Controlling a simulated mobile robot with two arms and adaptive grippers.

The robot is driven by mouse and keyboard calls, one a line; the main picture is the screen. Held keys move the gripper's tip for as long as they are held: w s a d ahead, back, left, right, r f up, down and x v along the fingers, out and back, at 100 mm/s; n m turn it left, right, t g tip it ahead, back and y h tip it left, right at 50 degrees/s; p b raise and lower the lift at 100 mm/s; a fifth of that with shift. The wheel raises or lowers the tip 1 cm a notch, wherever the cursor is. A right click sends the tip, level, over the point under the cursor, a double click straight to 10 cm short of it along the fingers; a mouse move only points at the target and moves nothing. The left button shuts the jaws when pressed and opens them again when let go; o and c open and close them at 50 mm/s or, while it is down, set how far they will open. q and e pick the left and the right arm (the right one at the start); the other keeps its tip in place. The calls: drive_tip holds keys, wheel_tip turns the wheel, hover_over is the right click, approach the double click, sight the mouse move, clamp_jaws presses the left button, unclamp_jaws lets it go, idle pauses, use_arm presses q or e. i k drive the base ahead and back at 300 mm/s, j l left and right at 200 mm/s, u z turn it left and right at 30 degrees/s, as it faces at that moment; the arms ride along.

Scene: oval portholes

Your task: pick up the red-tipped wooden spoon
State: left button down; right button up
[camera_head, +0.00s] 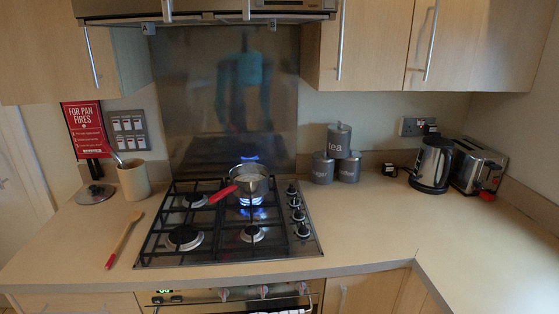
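The wooden spoon (123,239) lies flat on the worktop (72,236), left of the gas hob. Its red tip (109,262) points toward the worktop's front edge, and its other end points back toward the utensil pot. Nothing covers the spoon. Neither of my grippers shows in the head view.
A red-handled saucepan (249,183) sits over a lit blue flame on the hob (190,252). A utensil pot (134,181) and a glass lid (95,194) stand behind the spoon. Canisters, a kettle (431,166) and a toaster (478,168) stand right. The front right worktop is clear.

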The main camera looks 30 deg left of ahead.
sight(135, 215)
drive_tip(key=u, duration=2.05)
